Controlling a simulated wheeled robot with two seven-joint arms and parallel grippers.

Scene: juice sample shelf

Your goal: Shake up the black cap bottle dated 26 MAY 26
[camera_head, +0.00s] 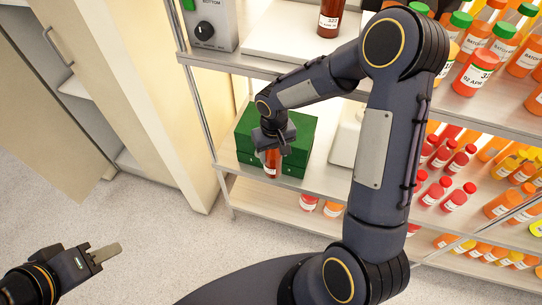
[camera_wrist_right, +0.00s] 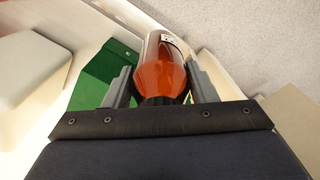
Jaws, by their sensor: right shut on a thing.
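My right gripper (camera_head: 270,153) is shut on a bottle (camera_head: 272,165) of red-orange juice, in front of the green drawer box. In the right wrist view the two grey fingers (camera_wrist_right: 160,88) sit on either side of the bottle (camera_wrist_right: 160,65), close to its dark, ribbed cap (camera_wrist_right: 160,101). The bottle's body points away from the gripper. Only a sliver of its white label shows and the date is not readable. My left gripper (camera_head: 104,254) is empty at the lower left, over the floor; its finger gap cannot be made out.
The green drawer box (camera_head: 300,130) stands on the middle shelf, close behind the held bottle. A grey control box (camera_head: 212,25) with a knob and a white device (camera_head: 285,38) bearing a dark red bottle (camera_head: 329,18) are above. Many juice bottles fill the right. Floor at left is clear.

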